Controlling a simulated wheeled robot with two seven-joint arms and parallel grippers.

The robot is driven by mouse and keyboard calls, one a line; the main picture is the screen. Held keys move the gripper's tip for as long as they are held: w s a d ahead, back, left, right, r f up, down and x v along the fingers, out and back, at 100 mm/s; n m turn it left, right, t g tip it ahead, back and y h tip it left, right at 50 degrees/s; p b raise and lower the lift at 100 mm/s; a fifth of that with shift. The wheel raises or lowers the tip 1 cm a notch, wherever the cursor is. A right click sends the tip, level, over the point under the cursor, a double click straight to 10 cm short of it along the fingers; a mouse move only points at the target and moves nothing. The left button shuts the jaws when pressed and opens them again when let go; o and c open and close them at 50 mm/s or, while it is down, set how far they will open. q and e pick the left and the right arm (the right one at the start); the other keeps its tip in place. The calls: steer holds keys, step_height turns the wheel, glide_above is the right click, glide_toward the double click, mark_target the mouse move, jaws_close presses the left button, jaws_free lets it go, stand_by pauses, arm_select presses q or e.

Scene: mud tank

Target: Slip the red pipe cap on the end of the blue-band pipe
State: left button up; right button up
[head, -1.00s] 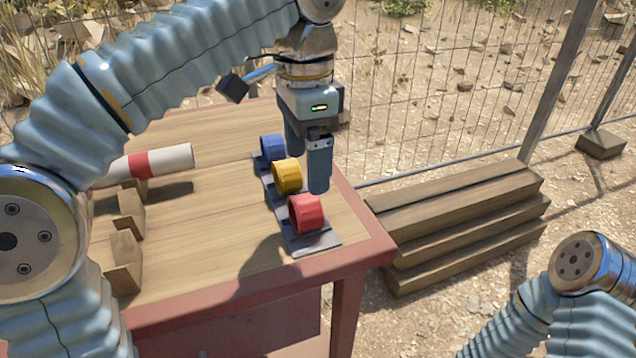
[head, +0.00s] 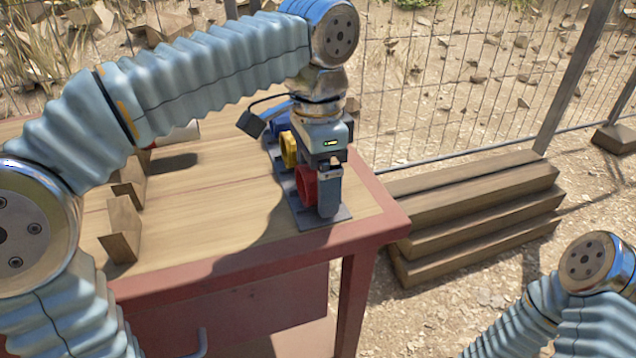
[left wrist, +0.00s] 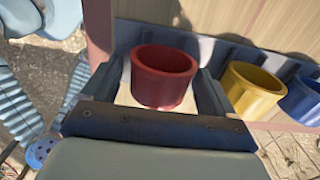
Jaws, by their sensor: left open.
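The red pipe cap (head: 306,186) sits on a dark grey holder (head: 325,221) near the right front corner of the table. My left gripper (head: 318,198) is lowered over it. In the left wrist view the red cap (left wrist: 162,78) lies between the two fingers of my open left gripper (left wrist: 160,92), with its open mouth showing. The pipe (head: 180,134) is mostly hidden behind my left arm; only a whitish part shows, and no blue band is visible. My right gripper is out of view.
A yellow cap (head: 288,150) and a blue cap (head: 279,122) stand in the same row behind the red one. Wooden supports (head: 122,228) stand at the left of the table (head: 220,190). Stacked timber steps (head: 480,210) and a wire fence lie beyond the right edge.

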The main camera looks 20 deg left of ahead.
arm_select(q)
steer(key=shift+c, duration=0.2)
steer(key=c, duration=0.7)
step_height(320, 180, up, 3)
steer(key=p, duration=0.3)
step_height(320, 180, up, 3)
steer(key=shift+f+p, duration=0.15)
steer(key=shift+p, duration=0.85)
steer(key=shift+r, duration=1.15)
